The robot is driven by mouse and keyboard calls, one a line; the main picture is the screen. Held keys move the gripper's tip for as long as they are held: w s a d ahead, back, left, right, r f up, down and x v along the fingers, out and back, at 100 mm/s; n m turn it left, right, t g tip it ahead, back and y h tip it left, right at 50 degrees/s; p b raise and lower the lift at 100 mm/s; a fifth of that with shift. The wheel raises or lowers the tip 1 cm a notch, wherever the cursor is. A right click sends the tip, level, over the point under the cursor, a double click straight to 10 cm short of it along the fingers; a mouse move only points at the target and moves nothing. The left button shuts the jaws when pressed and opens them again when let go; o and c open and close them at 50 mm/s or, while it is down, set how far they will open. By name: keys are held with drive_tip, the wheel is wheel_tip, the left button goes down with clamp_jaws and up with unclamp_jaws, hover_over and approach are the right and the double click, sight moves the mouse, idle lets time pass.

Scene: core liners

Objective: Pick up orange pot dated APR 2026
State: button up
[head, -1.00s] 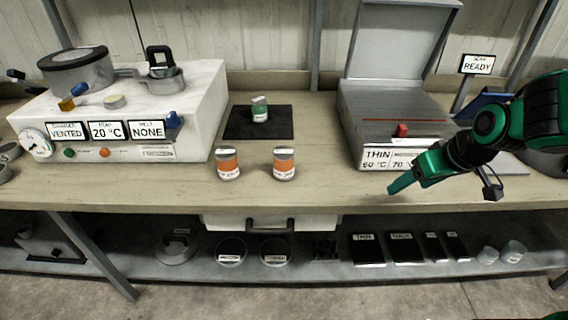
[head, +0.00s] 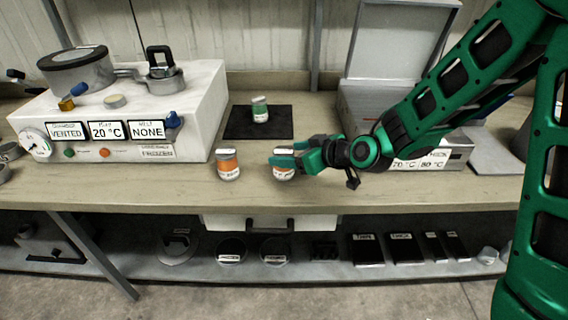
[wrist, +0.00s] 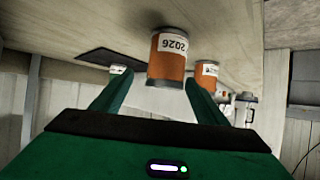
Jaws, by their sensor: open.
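Two orange pots with white labels stand on the bench. My gripper (head: 282,165) is at the right orange pot (head: 284,176), with its green fingers around or in front of it, partly hiding it. In the wrist view this pot (wrist: 167,62) appears upside down between the two open fingers (wrist: 155,100), and its label reads 2026; the month cannot be read. I cannot tell whether a finger touches it. The left orange pot (head: 228,166) stands apart; its date is too small to read. An orange pot also shows farther off in the wrist view (wrist: 206,76).
A green-banded pot (head: 260,110) stands on a black mat (head: 236,124) behind. A grey box with an open lid (head: 405,30) is at the right, partly behind my arm. The bench's front edge is close.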

sight(275, 152)
drive_tip(key=shift+a+r+x, duration=0.15)
drive_tip(key=shift+x, duration=1.3)
drive_tip(key=shift+a+r+x, duration=0.1)
drive_tip(key=shift+a+x, duration=0.1)
drive_tip(key=shift+x, duration=1.25)
drive_tip(key=shift+s, duration=0.2)
drive_tip(key=shift+c, duration=0.3)
drive_tip(key=c, duration=1.2)
drive_tip(key=shift+r, duration=0.1)
